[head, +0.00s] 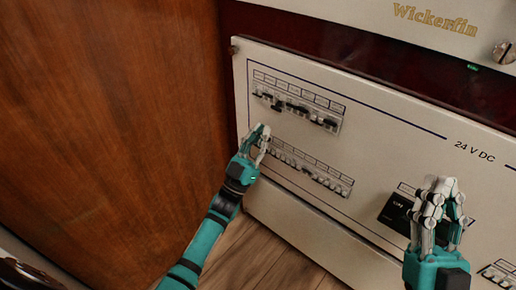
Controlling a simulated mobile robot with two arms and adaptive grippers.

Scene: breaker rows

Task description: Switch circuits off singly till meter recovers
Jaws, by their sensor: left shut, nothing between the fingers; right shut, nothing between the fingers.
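A cream breaker panel (385,150) carries an upper breaker row (298,108) and a lower breaker row (312,169) under small label strips. Some upper toggles look dark; their exact positions are too small to read. My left gripper (262,134) is shut and empty, its fingertips in front of the panel between the two rows. It covers the left end of the lower row. My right gripper (440,190) is shut and empty, in front of the panel at the lower right. It partly hides a black switch block (395,213). No meter can be made out.
A "24 V DC" label (474,151) marks the panel's right part. Another row of small switches (497,275) shows at the lower right corner. A cream unit marked "Wickerfin" (434,19) with a knob (503,52) sits above. A wooden wall (110,110) stands left.

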